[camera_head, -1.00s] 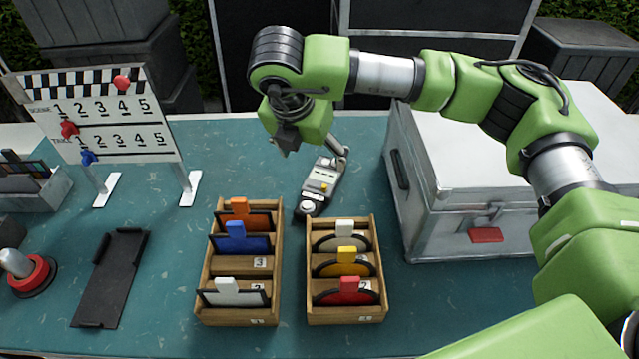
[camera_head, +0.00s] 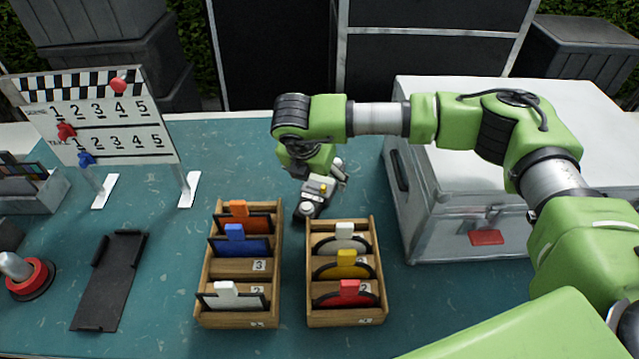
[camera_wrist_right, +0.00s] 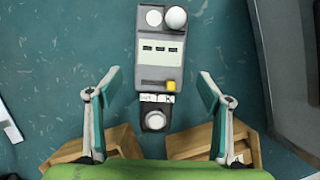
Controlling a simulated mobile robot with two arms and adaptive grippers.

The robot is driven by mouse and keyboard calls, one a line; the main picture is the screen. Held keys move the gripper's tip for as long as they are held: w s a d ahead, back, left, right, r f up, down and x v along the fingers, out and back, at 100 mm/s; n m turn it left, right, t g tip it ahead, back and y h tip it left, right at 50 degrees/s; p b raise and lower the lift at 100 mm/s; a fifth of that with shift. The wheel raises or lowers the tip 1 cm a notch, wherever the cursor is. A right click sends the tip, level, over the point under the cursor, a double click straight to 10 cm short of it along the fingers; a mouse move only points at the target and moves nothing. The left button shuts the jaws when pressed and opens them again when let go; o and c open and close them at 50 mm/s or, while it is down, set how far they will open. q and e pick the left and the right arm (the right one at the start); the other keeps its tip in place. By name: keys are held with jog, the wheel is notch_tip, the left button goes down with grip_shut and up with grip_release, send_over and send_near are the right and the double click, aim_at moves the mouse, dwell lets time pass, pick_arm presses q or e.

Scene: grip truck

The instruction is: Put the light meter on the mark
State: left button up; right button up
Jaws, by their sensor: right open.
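The light meter (camera_wrist_right: 160,60) is a grey device with a white dome, a pale display and a yellow button. It lies on the teal table, and in the head view (camera_head: 315,201) it is just behind the two wooden racks, partly hidden by my right wrist. My right gripper (camera_wrist_right: 160,83) is open and empty above the meter. In the right wrist view its fingers are apart on either side of the meter's lower body. I cannot make out a mark on the table. My left gripper is not in view.
Wooden racks with coloured tabs, left (camera_head: 203,285) and right (camera_head: 313,290), stand in front of the meter. A silver case (camera_head: 450,210) is to the right. A black tray (camera_head: 108,285), a red-ringed knob (camera_head: 30,278) and a slate board (camera_head: 125,140) are left. Table between tray and racks is clear.

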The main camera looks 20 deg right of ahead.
aim_at(319, 184)
jog(key=shift+p+x, duration=0.4)
jog(key=shift+x, duration=1.35)
jog(key=c, duration=1.4)
jog(key=shift+c, duration=0.2)
jog(key=shift+r, duration=0.15)
